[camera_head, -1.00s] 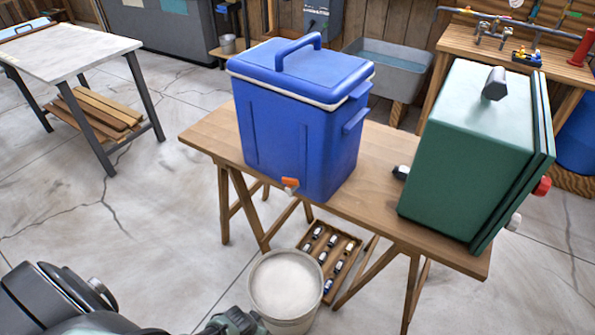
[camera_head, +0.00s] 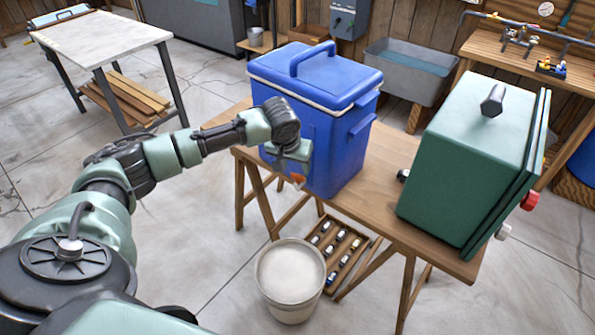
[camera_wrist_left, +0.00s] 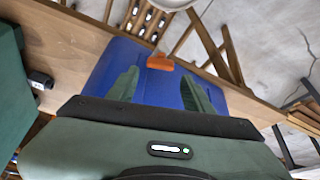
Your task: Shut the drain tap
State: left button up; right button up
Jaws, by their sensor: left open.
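The blue cooler (camera_head: 330,140) stands upright on the wooden trestle table, lid closed. Its drain tap has an orange handle (camera_head: 298,181) low on the front face; it also shows in the wrist view (camera_wrist_left: 159,63). I cannot tell from its angle whether the tap is open or shut. My left gripper (camera_head: 296,166) is in front of the cooler, close to the tap and partly covering it. In the wrist view its fingers (camera_wrist_left: 160,90) are apart and empty, with the orange handle beyond their tips, roughly between them. My right gripper is not in view.
A pale bucket (camera_head: 290,278) stands on the floor below the tap. A crate of small items (camera_head: 350,262) lies beside it. A green cabinet (camera_head: 465,160) stands on the table's right end.

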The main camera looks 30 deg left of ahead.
aim_at(298, 174)
pick_arm(q)
jog(key=x, duration=0.6)
jog(key=c, duration=1.1)
jog(key=shift+r+m+h+p, duration=0.15)
jog(key=shift+m+h+p, duration=0.35)
jog(key=shift+p, duration=0.4)
jog(key=shift+a+m, duration=0.1)
jog(key=shift+m, duration=0.5)
jog(key=shift+m+h+p, duration=0.35)
jog(key=shift+m+h, duration=0.15)
jog(key=shift+m, duration=0.7)
jog(key=o, duration=1.1)
